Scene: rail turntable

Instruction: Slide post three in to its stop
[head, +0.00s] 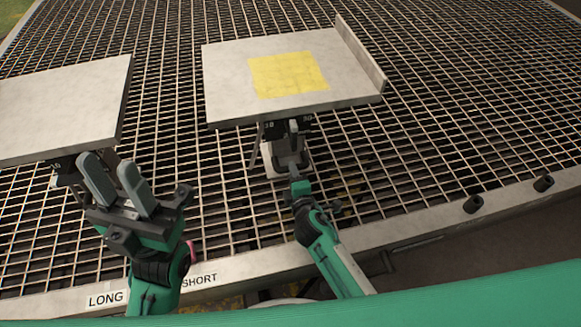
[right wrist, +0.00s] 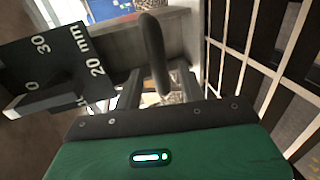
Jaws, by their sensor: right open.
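Two grey plates stand on supports above a grating: a left plate (head: 65,108) and a right plate (head: 230,85) with a yellow square (head: 288,74) and a raised right edge. Neither visible support is marked as post three. Under the right plate is a black scale block (head: 272,130); the right wrist view shows its scale (right wrist: 65,62) with 30 and 20 mm. My right gripper (head: 291,152) is open at this support, partly under the plate. My left gripper (head: 112,180) is open and empty before the left plate.
The metal grating (head: 440,110) fills the table and is clear to the right. Its front rim (head: 240,268) carries LONG and SHORT labels. Two black knobs (head: 473,203) sit at the front right edge. Another scale block (head: 62,165) is under the left plate.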

